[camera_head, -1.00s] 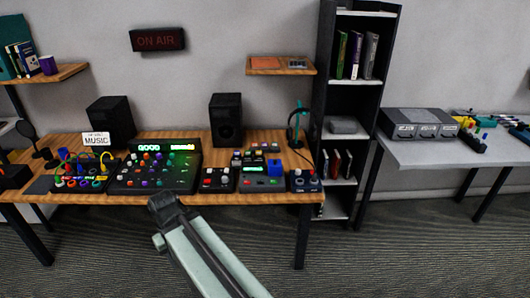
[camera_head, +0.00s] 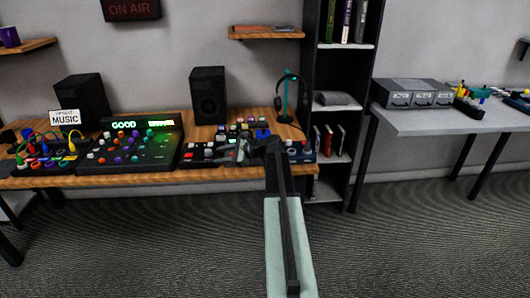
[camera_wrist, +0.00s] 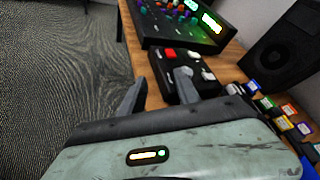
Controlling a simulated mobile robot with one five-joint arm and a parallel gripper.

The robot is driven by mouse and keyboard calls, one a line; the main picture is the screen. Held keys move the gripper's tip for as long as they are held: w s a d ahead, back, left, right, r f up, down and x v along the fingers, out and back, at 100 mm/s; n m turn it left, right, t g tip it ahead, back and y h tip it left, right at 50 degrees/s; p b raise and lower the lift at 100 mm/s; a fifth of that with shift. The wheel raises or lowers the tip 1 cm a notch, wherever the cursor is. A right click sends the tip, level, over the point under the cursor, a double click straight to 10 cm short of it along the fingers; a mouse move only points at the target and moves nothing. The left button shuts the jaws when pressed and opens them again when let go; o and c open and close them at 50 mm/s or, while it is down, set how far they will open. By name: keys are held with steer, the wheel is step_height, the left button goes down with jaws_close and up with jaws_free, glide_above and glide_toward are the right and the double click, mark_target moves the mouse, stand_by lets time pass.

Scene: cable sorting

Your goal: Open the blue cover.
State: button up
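The blue cover (camera_head: 263,133) is a small blue block among the small devices at the right end of the wooden desk, partly hidden behind my arm. In the wrist view a blue piece (camera_wrist: 310,167) at the lower right edge may be the same cover, cut off by the frame. My gripper (camera_head: 244,150) is over the front right part of the desk, to the left of the cover and apart from it. In the wrist view my gripper (camera_wrist: 160,78) has its two fingers spread with nothing between them. A small black box with red and white buttons (camera_wrist: 184,76) lies beyond the fingers.
A large mixer (camera_head: 130,150) with coloured knobs stands left of my gripper. A black speaker (camera_head: 208,96) and a headphone stand (camera_head: 286,97) are at the back. A dark shelf unit (camera_head: 310,90) stands right of the desk. The floor in front is clear.

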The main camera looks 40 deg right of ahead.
mark_target(264, 130)
steer(key=d+m+t, duration=0.1)
steer(key=d, duration=0.3)
steer(key=s+d+m+h+b, duration=0.1)
steer(key=d+m, duration=0.1)
steer(key=d, duration=0.2)
steer(key=s+d+m+t+b, duration=0.1)
steer(key=d, duration=0.3)
steer(key=shift+s+d+f+m+t+h, duration=0.2)
steer(key=shift+d+f+m+t+h, duration=0.1)
steer(key=shift+f+m, duration=0.1)
steer(key=s+d+r+m+t+h+b, duration=0.25)
steer(key=s+d+m, duration=0.35)
steer(key=d, duration=0.6)
steer(key=shift+t, duration=0.25)
steer(key=w, duration=0.5)
steer(key=w+a+p, duration=0.1)
steer(key=w, duration=0.2)
steer(key=shift+w+r, duration=0.1)
steer(key=shift+r, duration=0.3)
jaws_close()
